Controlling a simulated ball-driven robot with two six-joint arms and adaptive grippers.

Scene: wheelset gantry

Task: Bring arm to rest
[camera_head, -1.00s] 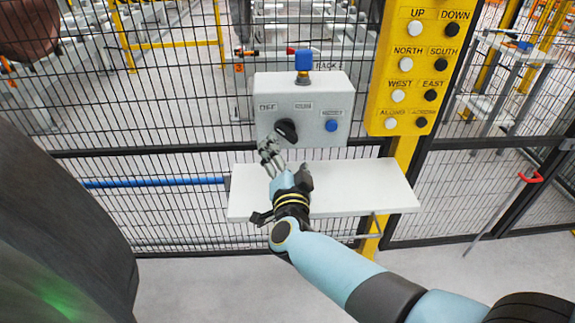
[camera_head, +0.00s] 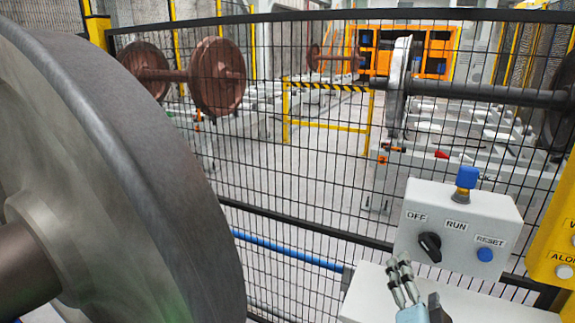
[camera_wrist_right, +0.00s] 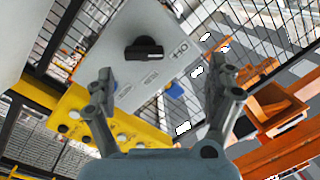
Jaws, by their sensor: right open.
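My right gripper (camera_head: 403,282) is at the lower right of the head view, open and empty. It is just below and left of the grey control box (camera_head: 470,208). The box has OFF, RUN and RESET labels, a black selector knob (camera_head: 430,246), a blue reset button (camera_head: 485,254) and a blue-topped part (camera_head: 466,178). In the right wrist view my open fingers (camera_wrist_right: 163,80) frame the box, with the knob (camera_wrist_right: 144,49) ahead and apart from them. Most of my right arm is outside the head view. My left gripper is not in view.
A white shelf (camera_head: 490,307) juts out below the box. Black mesh fencing (camera_head: 300,170) stands behind. A large grey wheel (camera_head: 150,170) fills the left side. A yellow button panel (camera_head: 556,250) is at the right edge. Rusty wheelsets (camera_head: 217,78) stand beyond the fence.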

